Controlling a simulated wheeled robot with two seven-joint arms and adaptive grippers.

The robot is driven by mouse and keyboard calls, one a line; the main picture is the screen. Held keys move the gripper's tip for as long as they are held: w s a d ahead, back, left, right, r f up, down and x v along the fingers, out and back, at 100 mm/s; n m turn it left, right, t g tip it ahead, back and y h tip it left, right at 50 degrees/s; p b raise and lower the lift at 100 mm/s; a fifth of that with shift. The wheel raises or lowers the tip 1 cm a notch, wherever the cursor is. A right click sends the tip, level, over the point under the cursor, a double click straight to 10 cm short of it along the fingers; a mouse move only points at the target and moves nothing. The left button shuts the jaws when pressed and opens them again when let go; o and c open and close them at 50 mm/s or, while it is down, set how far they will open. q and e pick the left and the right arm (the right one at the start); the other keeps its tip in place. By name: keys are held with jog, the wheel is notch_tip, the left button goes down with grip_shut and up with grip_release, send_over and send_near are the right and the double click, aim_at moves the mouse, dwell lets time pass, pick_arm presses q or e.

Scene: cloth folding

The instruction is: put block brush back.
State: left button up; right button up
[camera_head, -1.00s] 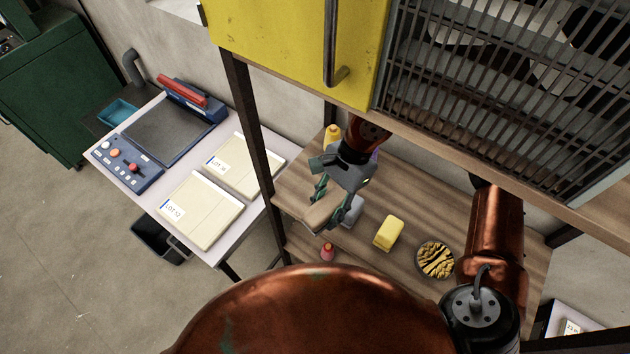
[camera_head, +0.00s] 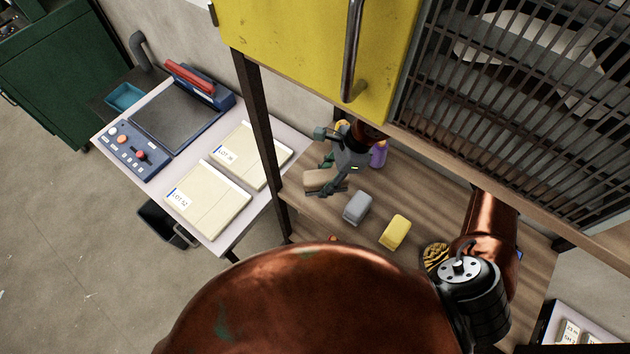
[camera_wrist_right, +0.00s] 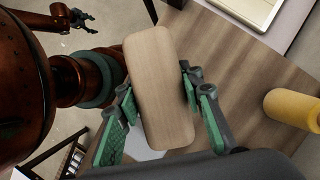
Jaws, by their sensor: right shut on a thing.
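The block brush (camera_head: 318,180), a pale wooden block with rounded ends, is between the fingers of my right gripper (camera_head: 333,184) over the back left of the wooden shelf. In the right wrist view the brush (camera_wrist_right: 160,85) lies lengthwise between the green-padded fingers of my right gripper (camera_wrist_right: 163,108). The right gripper is shut on it. Its bristles are hidden, and I cannot tell whether it touches the shelf. My left gripper (camera_wrist_right: 76,17) shows small and dark in the right wrist view, away from the shelf; its opening is unclear.
A grey block (camera_head: 357,208) and a yellow block (camera_head: 396,232) stand on the shelf (camera_head: 375,245), right of the brush. A bowl (camera_head: 434,256) is partly hidden by my arm. A purple bottle (camera_head: 379,154) stands behind. A dark post (camera_head: 262,140) bounds the left; the yellow cabinet (camera_head: 315,50) overhangs.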

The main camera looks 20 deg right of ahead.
aim_at(321, 179)
jog(key=shift+w+f, duration=1)
jog(key=shift+f, duration=0.25)
jog(key=shift+w+a+f, duration=0.15)
jog(key=shift+w+f, duration=0.25)
jog(key=shift+f, duration=0.1)
jog(key=f+p, duration=0.1)
jog(key=f, duration=0.2)
jog(key=shift+w+p, duration=0.35)
jog(key=shift+p, duration=0.05)
jog(key=shift+f, duration=0.3)
pick_arm(q)
jog(key=shift+s+r, duration=0.3)
jog(key=shift+r, duration=0.2)
jog(key=shift+s+r, duration=0.25)
jog(key=shift+r, duration=0.25)
pick_arm(e)
jog(key=shift+f, duration=0.1)
jog(key=shift+f+b, duration=0.35)
jog(key=shift+b, duration=0.05)
jog(key=o, duration=1.2)
pick_arm(q)
jog(key=shift+w+f, duration=0.2)
jog(key=shift+f, duration=0.1)
